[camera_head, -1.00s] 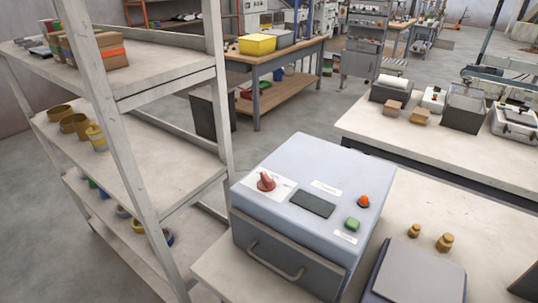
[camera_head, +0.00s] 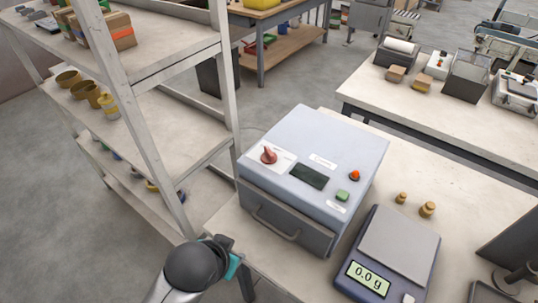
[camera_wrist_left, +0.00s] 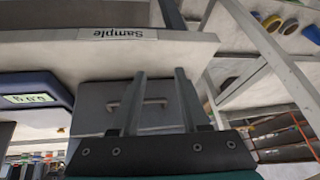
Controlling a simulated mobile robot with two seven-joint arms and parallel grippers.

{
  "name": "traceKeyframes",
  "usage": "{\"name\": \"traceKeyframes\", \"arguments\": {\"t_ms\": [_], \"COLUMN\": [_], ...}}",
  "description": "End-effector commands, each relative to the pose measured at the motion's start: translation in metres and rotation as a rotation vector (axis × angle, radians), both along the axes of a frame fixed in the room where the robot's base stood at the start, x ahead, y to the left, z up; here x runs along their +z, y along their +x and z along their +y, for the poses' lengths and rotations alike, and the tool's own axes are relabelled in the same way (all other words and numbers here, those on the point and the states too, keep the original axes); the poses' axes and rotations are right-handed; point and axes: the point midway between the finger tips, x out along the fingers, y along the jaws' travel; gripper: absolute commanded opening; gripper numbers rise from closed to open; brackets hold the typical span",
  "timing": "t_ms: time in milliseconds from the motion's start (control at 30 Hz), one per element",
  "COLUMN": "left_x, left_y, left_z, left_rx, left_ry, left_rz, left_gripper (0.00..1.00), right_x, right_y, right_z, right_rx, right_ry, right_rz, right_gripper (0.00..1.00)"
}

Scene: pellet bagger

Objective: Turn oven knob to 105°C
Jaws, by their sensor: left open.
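The oven (camera_head: 310,165) is a blue-grey box on the bench. Its red knob (camera_head: 268,155) sits on a white dial plate at the top left, beside a dark display (camera_head: 309,176). The dial marks are too small to read. My left gripper (camera_head: 229,243) is low in the head view, in front of and below the oven's left front corner, apart from the knob. In the left wrist view its two fingers (camera_wrist_left: 160,74) are spread and empty, with the oven's front handle (camera_wrist_left: 137,103) behind them. The knob cannot be made out there. My right gripper is not in view.
A scale (camera_head: 390,250) reading 0.0 g stands right of the oven, with two brass weights (camera_head: 415,204) behind it. An orange-red button (camera_head: 355,175) and a green button (camera_head: 342,196) are on the oven top. A shelf rack (camera_head: 150,130) stands close on the left.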

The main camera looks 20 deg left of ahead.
Motion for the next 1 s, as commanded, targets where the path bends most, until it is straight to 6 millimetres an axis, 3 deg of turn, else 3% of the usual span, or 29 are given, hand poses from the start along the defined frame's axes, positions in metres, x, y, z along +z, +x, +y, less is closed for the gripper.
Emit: {"name": "traceKeyframes", "arguments": {"t_ms": [33,200,367,500,700,800,900,1000], "left_x": [0.034,0.103,0.174,0.244,0.326,0.351,0.361,0.357], "left_y": [0.03,0.109,0.169,0.207,0.222,0.216,0.205,0.193], "left_z": [0.0,-0.006,-0.026,-0.061,-0.132,-0.172,-0.21,-0.242], "left_rx": [0.007,0.01,-0.052,-0.181,-0.495,-0.706,-0.945,-1.209], "left_ry": [0.014,0.051,0.067,0.071,0.07,0.067,0.073,0.089], "left_rz": [-0.119,-0.472,-0.806,-1.114,-1.483,-1.615,-1.7,-1.726], "left_gripper": [0.45,0.45,0.45,0.45,0.45,0.45,0.45,0.45], "right_x": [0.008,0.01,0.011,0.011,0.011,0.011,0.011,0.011], "right_y": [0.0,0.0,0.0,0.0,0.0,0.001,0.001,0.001], "right_z": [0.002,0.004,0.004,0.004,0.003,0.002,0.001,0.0], "right_rx": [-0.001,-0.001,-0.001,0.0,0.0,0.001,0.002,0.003], "right_ry": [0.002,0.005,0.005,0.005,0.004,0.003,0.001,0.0], "right_rz": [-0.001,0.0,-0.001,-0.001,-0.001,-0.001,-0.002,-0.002], "right_gripper": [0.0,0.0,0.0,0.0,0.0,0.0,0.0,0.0]}}
